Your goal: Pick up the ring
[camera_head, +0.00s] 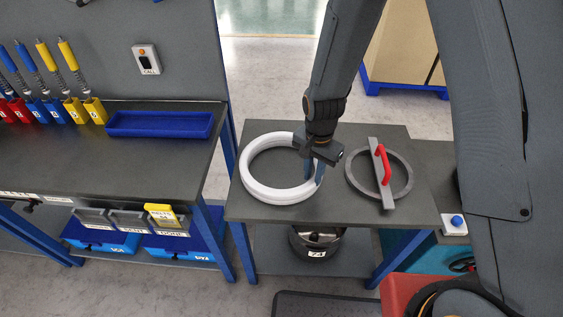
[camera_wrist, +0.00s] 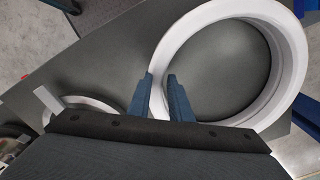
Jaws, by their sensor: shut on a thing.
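The white ring (camera_head: 251,184) lies on the left part of the small dark table (camera_head: 376,219) in the head view. In the wrist view the ring (camera_wrist: 290,50) fills the upper right, with dark table surface showing through its middle. My gripper (camera_head: 314,178) points down at the right side of the ring. Its blue fingers (camera_wrist: 160,92) sit on either side of the ring's wall and are shut on it. Whether the ring is lifted at all off the table cannot be told.
A grey ring with a crossbar and red handle (camera_head: 385,163) lies close on the right of the table. A workbench (camera_head: 160,160) with a blue tray (camera_head: 160,124) stands on the left. A black pot (camera_head: 315,246) is on the shelf below. A white box with a blue button (camera_head: 456,221) is at right.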

